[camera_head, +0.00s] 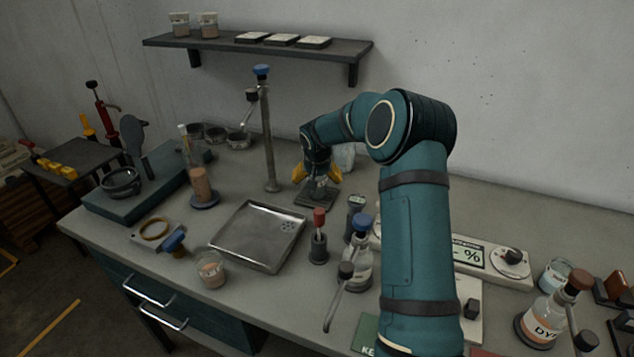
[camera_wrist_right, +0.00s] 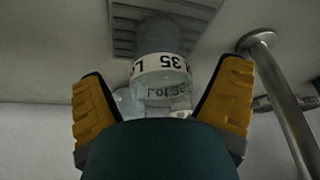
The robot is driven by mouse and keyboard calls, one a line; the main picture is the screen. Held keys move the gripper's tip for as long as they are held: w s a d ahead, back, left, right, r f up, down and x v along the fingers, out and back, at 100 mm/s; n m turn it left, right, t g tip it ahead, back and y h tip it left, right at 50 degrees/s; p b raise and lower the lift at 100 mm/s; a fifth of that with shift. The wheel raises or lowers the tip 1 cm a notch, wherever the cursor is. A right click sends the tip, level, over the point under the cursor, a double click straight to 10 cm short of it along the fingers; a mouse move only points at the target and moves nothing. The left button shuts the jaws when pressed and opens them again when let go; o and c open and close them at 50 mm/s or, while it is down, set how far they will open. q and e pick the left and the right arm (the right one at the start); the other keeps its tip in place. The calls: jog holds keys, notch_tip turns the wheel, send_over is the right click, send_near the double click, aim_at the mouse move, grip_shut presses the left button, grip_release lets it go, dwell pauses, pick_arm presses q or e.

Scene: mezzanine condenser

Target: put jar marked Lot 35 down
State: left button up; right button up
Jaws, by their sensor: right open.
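The jar marked Lot 35 (camera_wrist_right: 162,72) is clear glass with a white label band, which reads upside down in the right wrist view. Its base meets a dark grooved pad (camera_wrist_right: 125,28) there and it appears to stand on it. In the head view the pad (camera_head: 314,201) lies on the bench near the back wall, and the jar is mostly hidden by my gripper. My right gripper (camera_head: 317,180) has yellow fingers. They are spread on both sides of the jar in the wrist view (camera_wrist_right: 165,105), with gaps visible. My left gripper is out of view.
A metal stand (camera_head: 268,140) rises just left of the pad. A clear glass vessel (camera_head: 345,157) is close behind my gripper. A steel tray (camera_head: 258,236), a red-topped holder (camera_head: 318,238) and a blue-capped bottle (camera_head: 360,258) stand in front. A shelf (camera_head: 260,48) hangs above.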

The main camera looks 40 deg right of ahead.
jog(key=p+v, duration=0.1)
jog(key=v, duration=0.9)
jog(key=shift+f, duration=0.1)
